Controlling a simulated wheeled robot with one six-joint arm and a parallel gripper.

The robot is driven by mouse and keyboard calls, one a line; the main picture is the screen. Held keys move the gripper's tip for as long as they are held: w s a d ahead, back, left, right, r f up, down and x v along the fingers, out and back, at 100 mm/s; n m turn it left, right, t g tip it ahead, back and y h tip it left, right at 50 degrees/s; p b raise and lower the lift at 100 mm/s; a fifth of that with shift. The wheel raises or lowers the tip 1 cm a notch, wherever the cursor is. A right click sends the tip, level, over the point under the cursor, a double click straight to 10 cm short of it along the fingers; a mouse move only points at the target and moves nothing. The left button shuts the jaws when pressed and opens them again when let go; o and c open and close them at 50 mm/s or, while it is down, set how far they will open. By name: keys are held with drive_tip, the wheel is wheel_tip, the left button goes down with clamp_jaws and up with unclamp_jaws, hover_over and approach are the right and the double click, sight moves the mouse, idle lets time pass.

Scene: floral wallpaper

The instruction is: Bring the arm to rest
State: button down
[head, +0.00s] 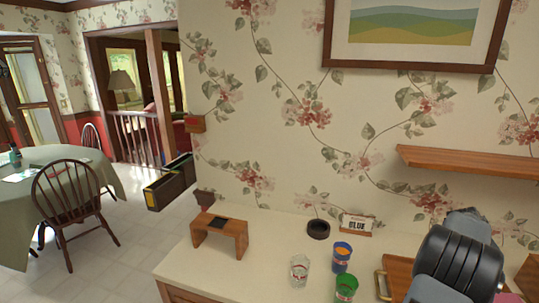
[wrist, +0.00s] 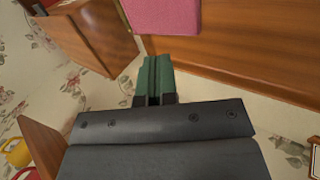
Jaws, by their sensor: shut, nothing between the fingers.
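My arm (head: 462,258) shows as a dark, rounded link at the lower right of the head view, in front of the counter. My gripper is not clearly seen there. In the wrist view my gripper (wrist: 153,78) has its two green fingers together, with nothing visible held. The fingertips point toward a wooden surface (wrist: 230,58) and a pink item (wrist: 165,15). I cannot tell how far they are from them.
A wooden shelf (head: 470,165) juts from the wall above my arm.

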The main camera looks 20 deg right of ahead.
drive_tip(key=w+a+t+y, duration=0.1)
drive_tip(key=w+a, duration=0.3)
drive_tip(key=a, duration=0.5)
drive_tip(key=w+a+r+t+y, duration=0.15)
drive_tip(key=w+a, duration=0.25)
drive_tip(key=a, duration=0.4)
drive_tip(key=w+a+t, duration=0.1)
drive_tip(key=w+a, duration=0.3)
drive_tip(key=a, duration=0.5)
drive_tip(key=a+r+n+t+y, duration=0.1)
drive_tip(key=a+n, duration=0.1)
drive_tip(key=a, duration=0.8)
drive_tip(key=s+a+r+n+t+y, duration=0.1)
drive_tip(key=a+r+n+t, duration=0.1)
drive_tip(key=a, duration=0.8)
drive_tip(key=a+r+n+t+y, duration=0.1)
drive_tip(key=a+n, duration=0.3)
drive_tip(key=a, duration=0.7)
drive_tip(key=shift+s+r+t, duration=0.3)
drive_tip(key=shift+r+t, duration=0.25)
